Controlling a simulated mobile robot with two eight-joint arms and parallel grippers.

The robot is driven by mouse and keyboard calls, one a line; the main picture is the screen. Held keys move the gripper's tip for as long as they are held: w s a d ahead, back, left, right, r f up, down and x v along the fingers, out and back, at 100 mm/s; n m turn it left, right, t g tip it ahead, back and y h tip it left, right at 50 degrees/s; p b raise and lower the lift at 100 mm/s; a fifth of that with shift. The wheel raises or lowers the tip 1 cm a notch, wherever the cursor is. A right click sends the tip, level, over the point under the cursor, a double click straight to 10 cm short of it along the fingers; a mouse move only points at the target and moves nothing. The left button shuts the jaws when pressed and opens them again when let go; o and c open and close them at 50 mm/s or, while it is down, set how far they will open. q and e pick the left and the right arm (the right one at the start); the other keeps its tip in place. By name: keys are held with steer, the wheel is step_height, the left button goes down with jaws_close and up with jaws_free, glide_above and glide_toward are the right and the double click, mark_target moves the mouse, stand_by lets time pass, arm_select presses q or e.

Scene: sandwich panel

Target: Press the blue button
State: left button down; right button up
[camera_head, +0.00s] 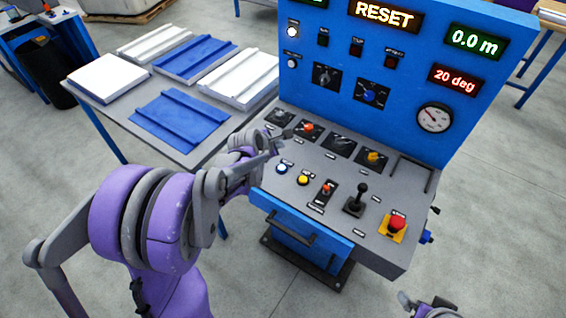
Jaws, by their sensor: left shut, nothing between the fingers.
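The blue button (281,168) is small and round, at the left of the front row on the panel's sloped grey top. My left gripper (284,135) reaches in over the left edge of that top, shut and empty. In the picture its fingertips show just above the blue button, and the button is in plain view. I cannot tell the gripper's height over the panel. My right gripper (418,302) shows only in part at the bottom edge, well away from the button, and its fingers are not clear.
Close by are a yellow button (303,180), an orange-red switch (326,190), a black joystick (357,199) and a red button on yellow (397,222). Dials sit behind. The blue upright panel (405,115) rises at the back. A table with blue and white panels (182,110) stands left.

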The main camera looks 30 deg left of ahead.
mark_target(279, 170)
arm_select(q)
steer(key=shift+s+d+r, duration=0.1)
arm_select(e)
steer(key=shift+s+d, duration=0.1)
steer(key=shift+f, duration=0.1)
arm_select(q)
step_height(279, 170, down, 8)
steer(key=b, duration=0.4)
steer(key=shift+b, duration=0.4)
steer(key=shift+f+b, duration=0.35)
steer(key=shift+f, duration=0.1)
arm_select(e)
step_height(279, 170, down, 7)
steer(key=s, duration=0.2)
steer(key=shift+r, duration=0.2)
steer(key=shift+w, duration=0.1)
stand_by(0.5)
arm_select(q)
steer(key=shift+f+b, duration=0.4)
arm_select(e)
steer(key=shift+f+g, duration=0.3)
steer(key=shift+f, duration=0.1)
